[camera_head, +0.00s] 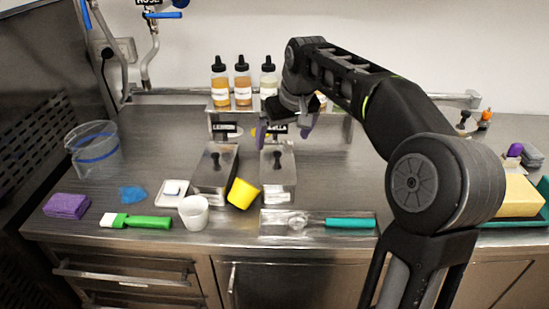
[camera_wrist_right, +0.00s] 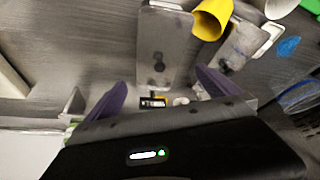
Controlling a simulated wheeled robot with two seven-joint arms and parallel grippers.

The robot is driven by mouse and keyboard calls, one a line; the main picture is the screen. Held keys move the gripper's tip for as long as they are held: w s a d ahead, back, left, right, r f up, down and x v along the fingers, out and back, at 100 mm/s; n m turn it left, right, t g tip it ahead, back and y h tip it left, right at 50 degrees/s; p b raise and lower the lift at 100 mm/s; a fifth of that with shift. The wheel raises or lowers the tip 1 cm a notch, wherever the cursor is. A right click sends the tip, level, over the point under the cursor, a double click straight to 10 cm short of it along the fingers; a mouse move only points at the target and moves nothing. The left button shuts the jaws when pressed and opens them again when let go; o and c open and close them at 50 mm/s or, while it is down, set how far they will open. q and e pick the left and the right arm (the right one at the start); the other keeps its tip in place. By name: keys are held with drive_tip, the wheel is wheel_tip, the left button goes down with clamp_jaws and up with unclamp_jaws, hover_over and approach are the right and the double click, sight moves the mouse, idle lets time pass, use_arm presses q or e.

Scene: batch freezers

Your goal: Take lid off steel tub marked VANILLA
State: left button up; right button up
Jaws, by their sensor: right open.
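Two lidded steel tubs stand side by side on the counter, each with a dark knob on its lid. The right tub (camera_head: 285,188) has its lid (camera_head: 288,160) on, with its knob (camera_head: 277,160) upright; it also shows in the right wrist view (camera_wrist_right: 170,38). The left tub (camera_head: 212,180) is lidded too. Small tags stand behind both tubs; I cannot read VANILLA surely on either, and the right tag is partly hidden. My right gripper (camera_head: 284,129) is open and empty, above the back end of the right tub, its purple fingers apart. My left gripper is not in view.
Several bottles (camera_head: 242,82) stand on the shelf behind. The counter left of the tubs is partly clear.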

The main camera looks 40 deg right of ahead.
sight(278, 155)
drive_tip(key=shift+x, duration=1.45)
drive_tip(key=shift+r, duration=0.1)
drive_tip(key=x, duration=0.5)
drive_tip(key=shift+s+a+f+p, duration=0.1)
drive_tip(key=shift+a+f+p, duration=0.15)
drive_tip(key=shift+p, duration=0.15)
drive_tip(key=shift+c, duration=0.6)
